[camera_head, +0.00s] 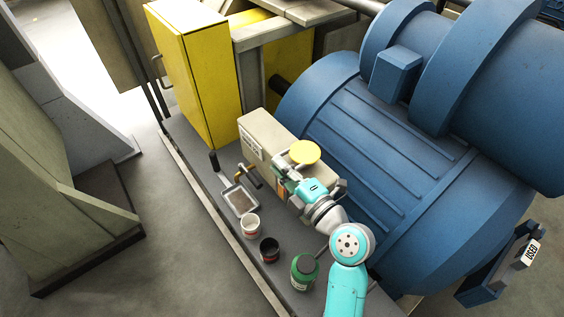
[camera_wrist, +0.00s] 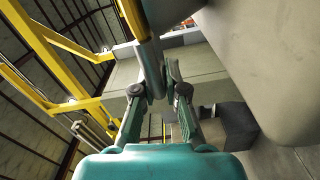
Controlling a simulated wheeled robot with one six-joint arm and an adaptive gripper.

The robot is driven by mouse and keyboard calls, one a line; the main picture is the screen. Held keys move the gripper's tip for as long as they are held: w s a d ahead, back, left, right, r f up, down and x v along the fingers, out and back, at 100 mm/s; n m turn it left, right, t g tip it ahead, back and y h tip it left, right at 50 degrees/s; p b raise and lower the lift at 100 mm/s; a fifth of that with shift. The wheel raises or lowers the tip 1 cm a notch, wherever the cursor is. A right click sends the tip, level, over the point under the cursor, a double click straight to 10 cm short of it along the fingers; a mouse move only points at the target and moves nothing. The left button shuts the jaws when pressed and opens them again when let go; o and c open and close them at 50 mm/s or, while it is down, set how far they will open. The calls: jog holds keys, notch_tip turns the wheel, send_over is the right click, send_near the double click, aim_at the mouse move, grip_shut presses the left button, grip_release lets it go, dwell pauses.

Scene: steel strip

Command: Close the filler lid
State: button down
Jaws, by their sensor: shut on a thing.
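The filler lid (camera_head: 305,152) is a round yellow disc above the top of a beige box (camera_head: 262,138). In the wrist view the lid (camera_wrist: 134,16) shows nearly edge-on at the top, with a grey bar (camera_wrist: 152,65) running down from it. My gripper (camera_head: 283,173) is beside the lid, over the box's near end. In the wrist view my gripper (camera_wrist: 159,88) has both fingers closed around the grey bar. The filler opening is hidden, and I cannot tell the lid's exact tilt.
A large blue machine (camera_head: 375,160) stands close on the right. A yellow cabinet (camera_head: 195,72) is behind. On the ledge are a tray (camera_head: 239,199), a white cup (camera_head: 250,225), a dark can (camera_head: 269,250) and a green container (camera_head: 304,270). Floor is open to the left.

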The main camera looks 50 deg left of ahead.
jog(key=shift+f, duration=0.2)
jog(key=c, duration=1.2)
grip_release()
jog(key=d, duration=1.2)
jog(key=shift+s, duration=0.45)
